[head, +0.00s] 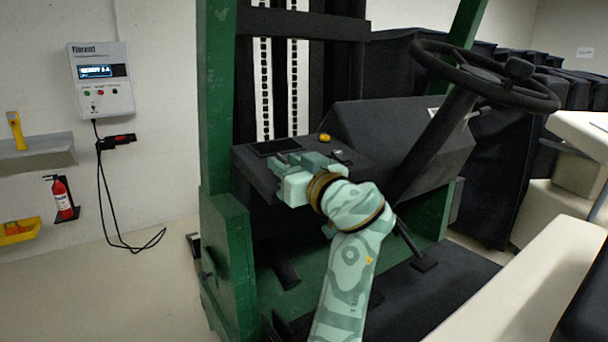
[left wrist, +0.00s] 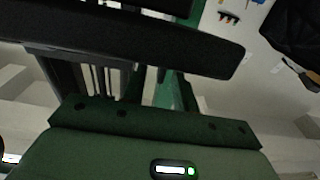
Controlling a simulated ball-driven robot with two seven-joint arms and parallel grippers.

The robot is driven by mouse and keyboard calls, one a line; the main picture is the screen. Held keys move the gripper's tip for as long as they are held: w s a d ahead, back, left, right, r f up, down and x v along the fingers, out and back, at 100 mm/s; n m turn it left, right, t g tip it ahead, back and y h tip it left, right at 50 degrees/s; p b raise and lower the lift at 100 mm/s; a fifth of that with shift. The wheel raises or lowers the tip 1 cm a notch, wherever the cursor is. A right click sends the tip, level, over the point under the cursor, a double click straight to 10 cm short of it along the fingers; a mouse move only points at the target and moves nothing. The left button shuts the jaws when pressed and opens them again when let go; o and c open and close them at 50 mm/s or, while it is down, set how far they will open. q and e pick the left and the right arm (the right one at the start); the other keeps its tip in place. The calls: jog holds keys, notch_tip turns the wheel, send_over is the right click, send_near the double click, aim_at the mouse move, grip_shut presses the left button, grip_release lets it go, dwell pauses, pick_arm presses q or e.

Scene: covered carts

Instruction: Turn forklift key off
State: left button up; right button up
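The forklift (head: 222,230) has a green frame, a black steering wheel (head: 440,62) and a dark dashboard (head: 358,168). A yellow button (head: 324,138) stands on the dashboard. A small grey fitting (head: 341,155) sits right of my gripper; I cannot tell whether it is the key switch. No key shows clearly. My left gripper (head: 283,164) is pale green and hovers over or at the dashboard's left part, just in front of a flat dark panel (head: 274,147). Its fingertips are too small to read. The left wrist view shows no key. My right gripper is not in view.
The steering column (head: 428,142) slants up right of my arm. The green mast post (head: 216,100) stands left. A charger box (head: 101,80) and a fire extinguisher (head: 62,197) hang on the wall. Dark covered carts (head: 490,170) stand behind at right. Floor at left is clear.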

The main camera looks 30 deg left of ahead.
pick_arm(q)
jog(key=v, duration=0.9)
jog(key=shift+s+d, duration=0.15)
jog(key=shift+d, duration=0.2)
jog(key=shift+f, duration=0.1)
